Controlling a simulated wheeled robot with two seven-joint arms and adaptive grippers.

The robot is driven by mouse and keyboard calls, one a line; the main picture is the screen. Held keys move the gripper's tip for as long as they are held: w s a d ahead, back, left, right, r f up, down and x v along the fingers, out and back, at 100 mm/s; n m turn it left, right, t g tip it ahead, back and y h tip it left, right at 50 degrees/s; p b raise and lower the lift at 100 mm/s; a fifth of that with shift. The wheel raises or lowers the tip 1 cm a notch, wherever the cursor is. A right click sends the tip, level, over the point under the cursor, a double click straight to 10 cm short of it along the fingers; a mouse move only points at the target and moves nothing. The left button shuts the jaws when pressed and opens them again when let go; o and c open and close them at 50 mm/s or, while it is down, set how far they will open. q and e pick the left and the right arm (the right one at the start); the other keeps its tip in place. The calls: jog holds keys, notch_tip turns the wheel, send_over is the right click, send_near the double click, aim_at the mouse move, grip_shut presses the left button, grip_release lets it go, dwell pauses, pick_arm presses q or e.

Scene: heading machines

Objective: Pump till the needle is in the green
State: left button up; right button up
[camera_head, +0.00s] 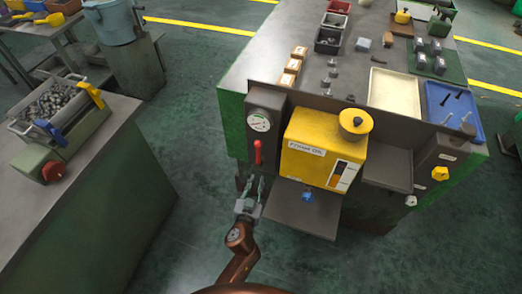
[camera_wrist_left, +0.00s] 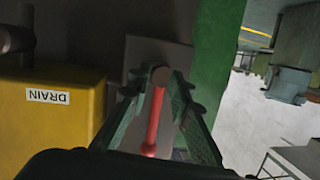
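A dark grey pump box with a round white gauge (camera_head: 260,121) is on the near side of the green bench. The gauge needle is too small to read. A red pump lever (camera_head: 258,152) hangs below the gauge; it also shows in the left wrist view (camera_wrist_left: 154,120). My left gripper (camera_head: 252,186) is just below the lever in the head view. In the left wrist view its two fingers (camera_wrist_left: 162,92) are spread on either side of the red lever, with gaps at both sides. My right gripper is not in view.
A yellow oil tank (camera_head: 325,148) is right of the pump box, with a grey shelf (camera_head: 300,210) below it. Trays and small parts cover the bench top (camera_head: 280,48). Another bench (camera_head: 110,150) is at the left, with open floor between.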

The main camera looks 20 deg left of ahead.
aim_at(258, 151)
pick_arm(q)
notch_tip(258, 151, up, 11)
jog(key=n+t+y+b, duration=0.1)
jog(key=n+t, duration=0.1)
jog(key=w, duration=0.2)
jog(key=w+a, duration=0.1)
jog(key=w, duration=0.4)
jog(key=shift+a+r+b, duration=0.1)
jog(key=shift+a+b, duration=0.05)
jog(key=shift+b, duration=0.15)
jog(key=shift+w+a, duration=0.1)
jog(key=shift+w, duration=0.35)
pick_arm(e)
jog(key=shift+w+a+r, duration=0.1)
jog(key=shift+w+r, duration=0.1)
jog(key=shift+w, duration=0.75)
pick_arm(q)
grip_shut()
